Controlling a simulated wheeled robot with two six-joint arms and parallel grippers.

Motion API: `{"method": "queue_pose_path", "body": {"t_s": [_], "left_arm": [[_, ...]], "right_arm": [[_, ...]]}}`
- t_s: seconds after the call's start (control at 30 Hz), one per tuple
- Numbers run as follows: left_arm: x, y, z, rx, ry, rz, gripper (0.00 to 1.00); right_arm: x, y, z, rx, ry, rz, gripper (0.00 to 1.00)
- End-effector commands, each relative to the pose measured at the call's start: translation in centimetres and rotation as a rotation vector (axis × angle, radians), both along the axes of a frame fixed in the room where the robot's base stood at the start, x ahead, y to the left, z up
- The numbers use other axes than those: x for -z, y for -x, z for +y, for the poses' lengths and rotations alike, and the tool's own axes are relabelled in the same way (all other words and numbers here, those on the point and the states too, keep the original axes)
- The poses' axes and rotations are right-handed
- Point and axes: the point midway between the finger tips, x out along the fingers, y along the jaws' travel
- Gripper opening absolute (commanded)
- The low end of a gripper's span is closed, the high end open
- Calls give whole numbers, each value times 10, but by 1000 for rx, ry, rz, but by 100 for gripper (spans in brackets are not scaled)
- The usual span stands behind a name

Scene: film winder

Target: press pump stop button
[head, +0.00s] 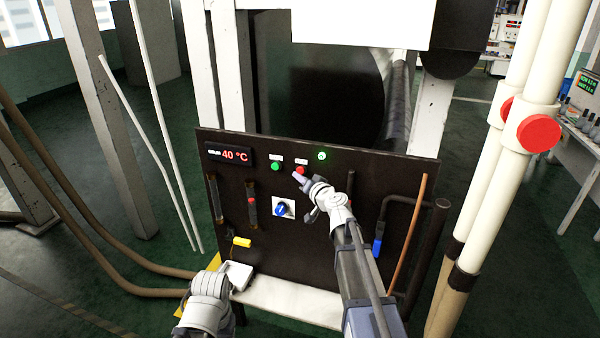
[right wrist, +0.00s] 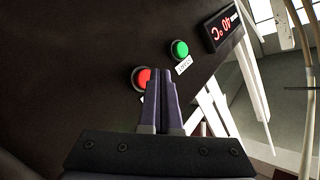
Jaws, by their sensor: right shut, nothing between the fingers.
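A red push button (head: 300,169) sits on the dark upright panel (head: 330,240) under a small white label. A green button (head: 275,167) is just left of it, and a lit green lamp (head: 322,156) is to its right. My right gripper (head: 297,176) is shut and empty, its tips close to the red button. In the right wrist view the fingertips (right wrist: 162,72) partly cover the red button (right wrist: 141,76); the green button (right wrist: 180,49) is clear. I cannot tell whether the tips touch. My left gripper (head: 237,275) is low at the panel's left corner, its fingers unclear.
The panel also carries a red "40 °C" display (head: 229,154), a blue knob (head: 282,209), a yellow handle (head: 242,242) and a blue handle (head: 377,247). White pipes with red caps (head: 539,133) stand at the right. Brown hoses (head: 100,262) run at the left.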

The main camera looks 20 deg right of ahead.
Motion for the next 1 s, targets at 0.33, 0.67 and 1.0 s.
{"method": "queue_pose_path", "body": {"t_s": [0.33, 0.67, 1.0], "left_arm": [[0, 0, 0, 0, 0, 0, 62], [0, 0, 0, 0, 0, 0, 62], [0, 0, 0, 0, 0, 0, 62]], "right_arm": [[0, -1, -1, 0, 0, 0, 0], [0, -7, -5, 0, 0, 0, 0], [0, -8, -5, 0, 0, 0, 0]]}}
